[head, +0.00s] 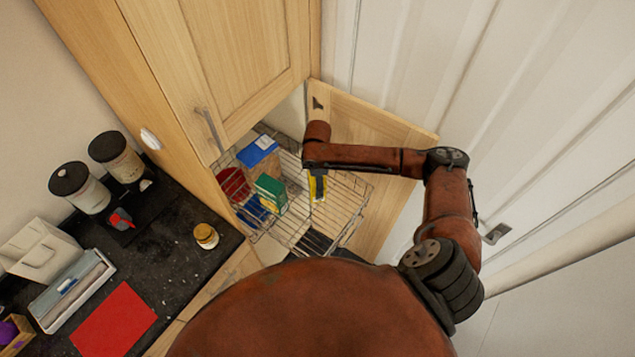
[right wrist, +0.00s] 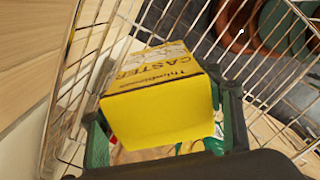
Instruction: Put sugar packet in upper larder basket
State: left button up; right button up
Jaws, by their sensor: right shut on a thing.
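The sugar packet (right wrist: 160,110) is a yellow box with dark "CASTER" lettering, filling the middle of the right wrist view. A yellow strip of it (head: 317,188) shows in the head view below my right wrist. My right gripper (right wrist: 163,130) is shut on it, with green-edged fingers at both sides. The upper larder basket (head: 350,193) is a wire basket in the open corner cupboard. The packet is over its empty right part, between the wire sides; whether it touches the basket floor cannot be told. My left gripper is not in view.
A blue-topped packet (head: 260,152), a green box (head: 271,193) and a red item (head: 233,184) stand in the basket's left part. The open cupboard door (head: 385,125) is close to my arm.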

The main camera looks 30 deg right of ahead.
jog(key=o, duration=1.2)
jog(key=shift+w+f, duration=0.15)
jog(key=shift+w, duration=0.15)
jog(key=o, duration=0.5)
jog(key=shift+s, duration=0.35)
jog(key=shift+c, duration=0.2)
jog(key=shift+w, duration=0.2)
notch_tip(320, 180, up, 12)
jog(key=shift+s+r+b, duration=0.1)
jog(key=shift+b, duration=0.75)
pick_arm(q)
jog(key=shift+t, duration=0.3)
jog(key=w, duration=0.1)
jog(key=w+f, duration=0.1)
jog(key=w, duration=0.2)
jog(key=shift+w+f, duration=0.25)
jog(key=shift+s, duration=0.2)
pick_arm(e)
jog(key=shift+r, duration=0.1)
